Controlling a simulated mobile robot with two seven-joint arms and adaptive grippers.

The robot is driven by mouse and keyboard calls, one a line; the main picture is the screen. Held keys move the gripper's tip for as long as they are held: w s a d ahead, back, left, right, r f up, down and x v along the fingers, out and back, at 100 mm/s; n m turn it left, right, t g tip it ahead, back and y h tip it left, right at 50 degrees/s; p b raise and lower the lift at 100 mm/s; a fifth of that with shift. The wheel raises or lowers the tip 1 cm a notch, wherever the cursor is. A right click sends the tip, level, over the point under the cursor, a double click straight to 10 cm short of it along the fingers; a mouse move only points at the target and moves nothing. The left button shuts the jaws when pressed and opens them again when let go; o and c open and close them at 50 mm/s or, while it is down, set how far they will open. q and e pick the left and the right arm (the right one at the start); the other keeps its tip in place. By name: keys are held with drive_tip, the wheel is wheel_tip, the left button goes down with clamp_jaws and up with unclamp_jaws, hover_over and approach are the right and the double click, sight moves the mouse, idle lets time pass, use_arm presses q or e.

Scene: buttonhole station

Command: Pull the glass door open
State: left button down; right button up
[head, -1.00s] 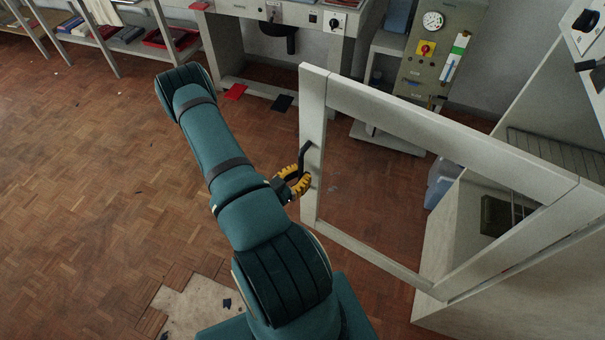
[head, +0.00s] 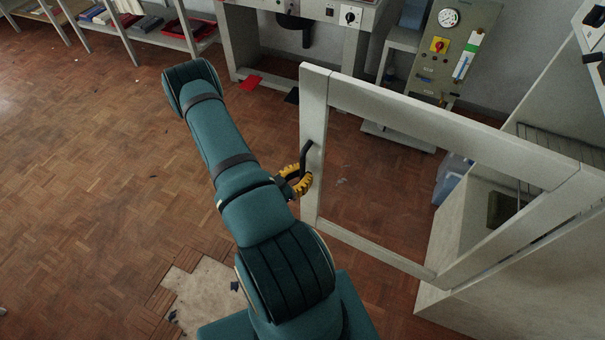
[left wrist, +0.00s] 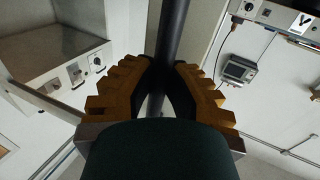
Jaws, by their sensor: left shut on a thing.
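The glass door (head: 313,115) has a pale frame around a clear pane and stands swung out from the light cabinet (head: 465,225) at the right of the head view. A dark bar handle (head: 306,158) is on its free edge. My left gripper (head: 297,180), with yellow ridged fingers, is at this handle. In the left wrist view its two fingers (left wrist: 160,88) are shut around the dark bar (left wrist: 171,40). Part of the handle is hidden by the fingers. My right gripper is not in view.
A workbench (head: 350,50) with a control panel stands at the back. A gauge panel (head: 450,45) is behind the door. A shelf (head: 150,35) is at the back left. Parquet floor (head: 80,200) left of the door is clear, with a bare patch (head: 205,290) near my base.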

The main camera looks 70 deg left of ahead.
use_arm(q)
drive_tip(key=c, duration=0.9)
unclamp_jaws()
drive_tip(key=shift+c, duration=0.2)
drive_tip(key=v, duration=1.2)
